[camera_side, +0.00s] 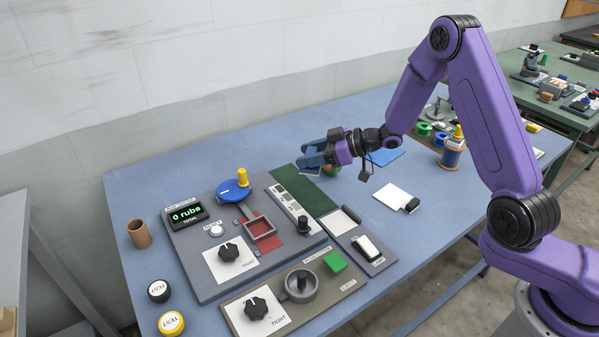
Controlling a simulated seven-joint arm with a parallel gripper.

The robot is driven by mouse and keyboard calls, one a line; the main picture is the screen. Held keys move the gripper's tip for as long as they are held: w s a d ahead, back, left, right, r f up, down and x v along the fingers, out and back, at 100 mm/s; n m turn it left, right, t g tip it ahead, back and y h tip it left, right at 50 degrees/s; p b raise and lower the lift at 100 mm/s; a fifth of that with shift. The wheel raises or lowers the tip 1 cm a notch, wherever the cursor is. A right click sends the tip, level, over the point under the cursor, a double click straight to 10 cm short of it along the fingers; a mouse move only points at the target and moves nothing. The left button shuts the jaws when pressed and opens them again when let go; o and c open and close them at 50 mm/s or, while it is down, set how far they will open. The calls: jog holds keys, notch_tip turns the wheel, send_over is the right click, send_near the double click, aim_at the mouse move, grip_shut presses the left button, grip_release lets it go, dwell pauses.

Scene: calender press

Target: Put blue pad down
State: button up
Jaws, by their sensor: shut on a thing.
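My gripper (318,156) is above the back of the table, pointing left, near the far end of a dark green strip. It is shut on a small blue block that looks like the blue pad (313,159); the fingers hide part of it. It is held off the table. A flat blue sheet (386,157) lies on the table to the right, behind my wrist. A rounded green thing (331,171) shows just below the gripper, partly hidden.
A grey panel holds a display (186,215) reading "0 rubs", a blue disc with a yellow knob (233,190), a red tray (262,229) and dials. A white pad (392,196) lies at right. A brown cup (139,233) stands at left.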

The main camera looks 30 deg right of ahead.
jog(key=w+f, duration=0.2)
jog(key=f, duration=0.1)
jog(key=w+f, duration=0.1)
jog(key=shift+w+a+f, duration=0.25)
jog(key=shift+w+a, duration=0.05)
jog(key=shift+a, duration=0.05)
jog(key=shift+w+f, duration=0.1)
jog(key=shift+f, duration=1.45)
jog(key=shift+f, duration=0.1)
jog(key=shift+f, duration=0.55)
jog(key=o, duration=1)
jog(key=shift+r, duration=0.1)
